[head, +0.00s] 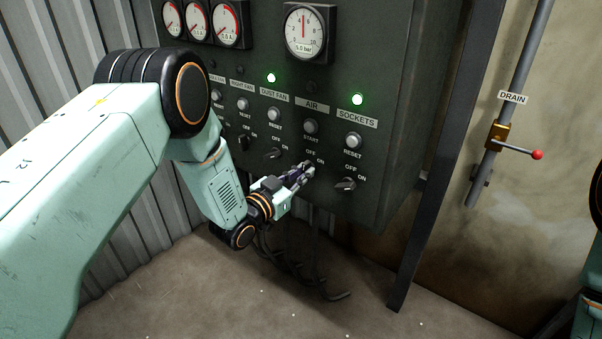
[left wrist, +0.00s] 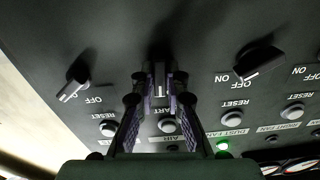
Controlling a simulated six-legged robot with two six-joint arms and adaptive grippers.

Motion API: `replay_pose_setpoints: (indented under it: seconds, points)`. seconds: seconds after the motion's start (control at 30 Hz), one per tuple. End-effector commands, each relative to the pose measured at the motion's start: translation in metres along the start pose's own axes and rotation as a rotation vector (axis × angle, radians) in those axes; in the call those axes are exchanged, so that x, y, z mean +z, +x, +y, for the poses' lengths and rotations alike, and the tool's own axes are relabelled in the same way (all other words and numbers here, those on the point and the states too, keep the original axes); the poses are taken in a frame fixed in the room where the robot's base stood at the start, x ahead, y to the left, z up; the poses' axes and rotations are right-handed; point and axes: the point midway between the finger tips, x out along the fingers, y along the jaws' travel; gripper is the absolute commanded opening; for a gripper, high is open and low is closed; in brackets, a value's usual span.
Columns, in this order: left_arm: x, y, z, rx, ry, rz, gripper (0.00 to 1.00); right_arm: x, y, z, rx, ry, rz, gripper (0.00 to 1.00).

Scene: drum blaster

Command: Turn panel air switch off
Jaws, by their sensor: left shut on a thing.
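The dark panel (head: 385,130) fills the middle of the head view. Its AIR column has a label (head: 313,104), a START button (head: 310,127) and OFF/ON marks below. My left gripper (head: 306,171) is shut on the air switch, which it mostly hides in the head view. In the left wrist view, my left gripper (left wrist: 160,90) has its fingers on both sides of the air switch (left wrist: 160,72). The lamp above the AIR label (head: 311,88) looks dark. My right gripper is out of view.
The sockets switch (head: 346,184) is to the right and the dust fan switch (head: 272,154) to the left. The dust fan lamp (head: 271,77) and sockets lamp (head: 357,99) glow green. A drain pipe (head: 510,95) with a red-knobbed valve stands at the right.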

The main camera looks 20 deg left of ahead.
Motion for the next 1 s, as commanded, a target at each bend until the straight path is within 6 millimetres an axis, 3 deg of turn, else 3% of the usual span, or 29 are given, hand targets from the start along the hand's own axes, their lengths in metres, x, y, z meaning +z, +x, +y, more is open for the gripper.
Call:
replay_pose_setpoints:
  seconds: [0.33,0.83,0.87,1.0]
  points:
    - [-0.0027,0.0013,-0.0003,0.001,-0.114,0.006,0.00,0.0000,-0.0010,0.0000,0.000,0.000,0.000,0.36]
    - [-0.0031,0.0015,-0.0007,0.000,-0.130,0.008,0.00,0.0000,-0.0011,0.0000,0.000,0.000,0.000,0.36]
    - [-0.0032,0.0015,-0.0007,0.000,-0.130,0.008,0.15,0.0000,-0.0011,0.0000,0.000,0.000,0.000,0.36]
    - [-0.0032,0.0015,-0.0008,-0.001,-0.129,0.008,0.27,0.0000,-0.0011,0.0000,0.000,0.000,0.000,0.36]
